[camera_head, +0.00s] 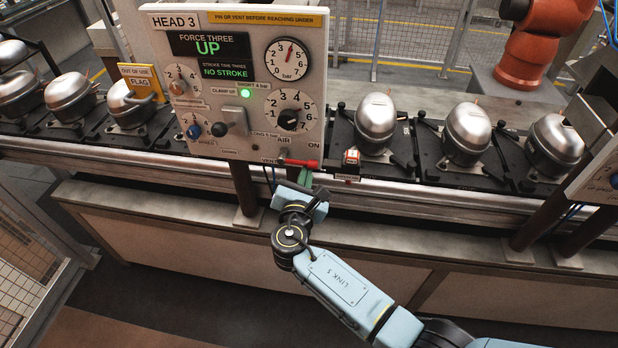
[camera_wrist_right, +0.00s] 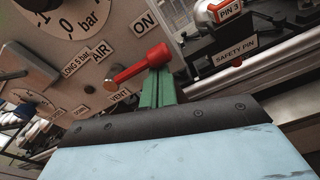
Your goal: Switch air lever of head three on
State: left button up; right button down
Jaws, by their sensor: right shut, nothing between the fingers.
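The head 3 panel (camera_head: 235,75) carries a red air lever (camera_head: 301,163) at its lower right edge. The lever lies nearly level, its handle pointing right, below the AIR and ON labels; the VENT label is at its left. In the right wrist view the red lever (camera_wrist_right: 138,66) has its thick knob end up and right, beside the ON label (camera_wrist_right: 145,21). My right gripper (camera_head: 305,175) is just below the lever, its green fingers (camera_wrist_right: 158,86) shut and empty. The fingertips are at the knob end; I cannot tell whether they touch it. My left gripper is not in view.
A red-and-white PIN 3 tag (camera_head: 351,157) with a safety pin label is right of the lever. Compressors (camera_head: 376,122) stand on black pallets along the conveyor. A yellow out-of-use flag (camera_head: 138,77) is at left. A conveyor rail (camera_head: 450,200) runs behind my right arm.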

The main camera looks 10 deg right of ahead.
jog(key=shift+d+r, duration=0.1)
jog(key=shift+r, duration=0.05)
dwell(0.5)
notch_tip(320, 180, down, 4)
jog(key=b, duration=0.4)
jog(key=v, duration=0.9)
jog(key=shift+r, duration=0.1)
